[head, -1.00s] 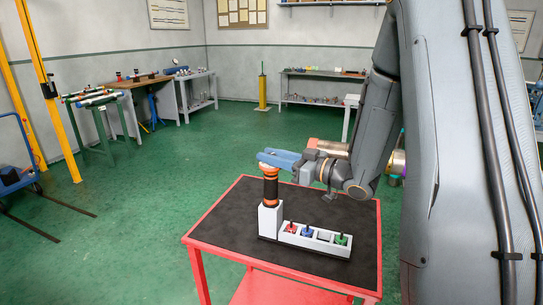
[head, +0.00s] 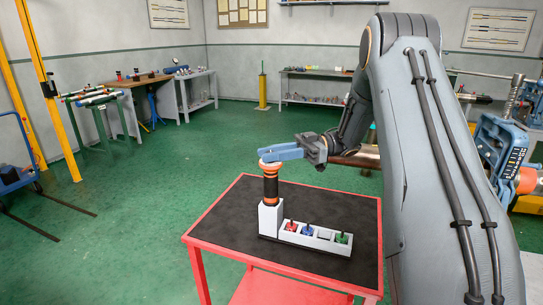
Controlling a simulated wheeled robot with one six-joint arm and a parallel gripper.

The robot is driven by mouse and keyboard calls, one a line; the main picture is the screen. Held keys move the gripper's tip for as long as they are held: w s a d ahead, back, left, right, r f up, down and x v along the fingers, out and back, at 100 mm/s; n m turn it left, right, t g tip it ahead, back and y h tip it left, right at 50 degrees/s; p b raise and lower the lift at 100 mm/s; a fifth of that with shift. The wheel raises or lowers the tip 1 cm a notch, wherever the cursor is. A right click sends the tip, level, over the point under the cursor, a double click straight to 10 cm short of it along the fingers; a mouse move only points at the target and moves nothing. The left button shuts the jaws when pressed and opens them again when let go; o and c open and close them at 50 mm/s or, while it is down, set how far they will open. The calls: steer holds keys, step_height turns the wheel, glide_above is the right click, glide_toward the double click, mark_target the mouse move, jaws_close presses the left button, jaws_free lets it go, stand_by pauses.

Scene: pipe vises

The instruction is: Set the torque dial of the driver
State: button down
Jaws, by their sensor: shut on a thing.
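The driver (head: 270,186), black with orange bands, stands upright in a tall white holder (head: 270,219) on the red cart. My gripper (head: 268,155), with blue fingers, reaches in level from the right and is shut on the top end of the driver. The fingers cover most of that end, so the torque dial and its marks cannot be made out.
A low white rack (head: 312,240) beside the holder carries red (head: 291,226), blue (head: 307,230) and green (head: 342,238) pieces. The dark top of the cart (head: 335,205) is otherwise clear. Benches (head: 200,90) stand along the far walls.

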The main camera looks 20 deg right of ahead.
steer(key=shift+n+g+h+p, duration=0.35)
steer(key=shift+n+g, duration=0.65)
steer(key=shift+g, duration=0.5)
steer(key=c, duration=1.5)
jaws_free()
steer(key=shift+r, duration=0.1)
step_height(320, 180, up, 10)
steer(key=p, duration=1.4)
steer(key=shift+p, duration=0.4)
